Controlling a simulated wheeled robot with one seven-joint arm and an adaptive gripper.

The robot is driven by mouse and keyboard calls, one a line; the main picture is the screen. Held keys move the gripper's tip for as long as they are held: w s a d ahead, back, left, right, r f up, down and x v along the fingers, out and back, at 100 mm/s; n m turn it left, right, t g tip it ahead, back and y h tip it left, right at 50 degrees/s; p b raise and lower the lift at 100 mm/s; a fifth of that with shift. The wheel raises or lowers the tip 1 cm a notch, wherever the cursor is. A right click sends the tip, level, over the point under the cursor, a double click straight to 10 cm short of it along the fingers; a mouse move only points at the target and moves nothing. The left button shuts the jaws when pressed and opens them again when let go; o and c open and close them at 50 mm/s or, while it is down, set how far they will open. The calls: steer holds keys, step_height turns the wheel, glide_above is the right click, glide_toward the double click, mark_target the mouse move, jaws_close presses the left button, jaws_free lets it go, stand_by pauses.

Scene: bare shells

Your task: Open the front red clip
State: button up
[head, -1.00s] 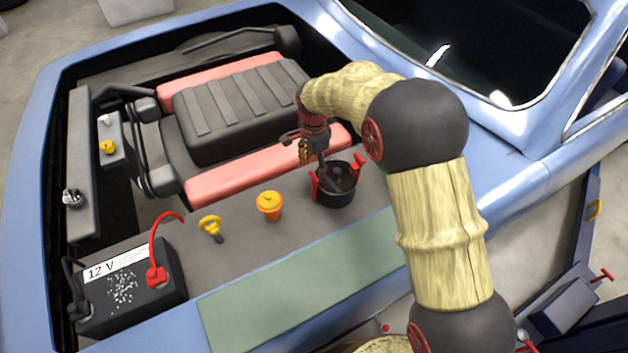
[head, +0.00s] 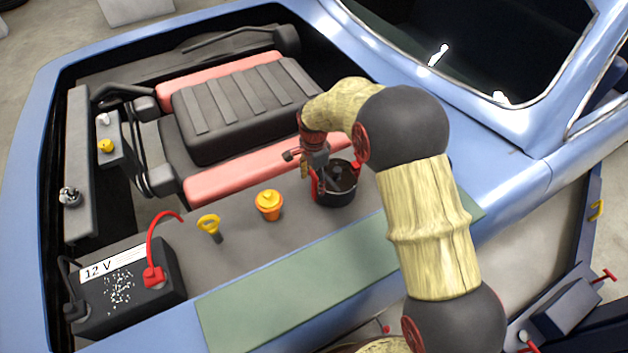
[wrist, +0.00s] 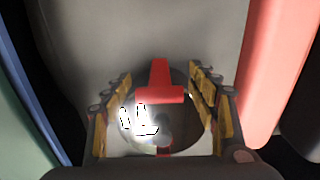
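A round black housing (head: 335,192) with red clips stands on the grey engine-bay shelf. The front red clip (head: 315,185) is on its left side in the head view, partly behind my gripper (head: 325,185). In the wrist view this clip (wrist: 160,82) lies on the housing's upper rim, between my two fingers (wrist: 160,90). The fingers are open, apart on both sides of the clip, with no visible contact. Whether the clip is latched is unclear. The rear red clip (head: 356,170) is on the right side.
An orange-yellow cap (head: 269,204) and a yellow-handled dipstick (head: 210,224) stand left of the housing. The battery (head: 130,285) is farther left. A red engine cover (head: 250,172) runs behind. A green mat (head: 300,290) lies clear in front.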

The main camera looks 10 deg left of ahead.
steer(key=c, duration=1.4)
jaws_close()
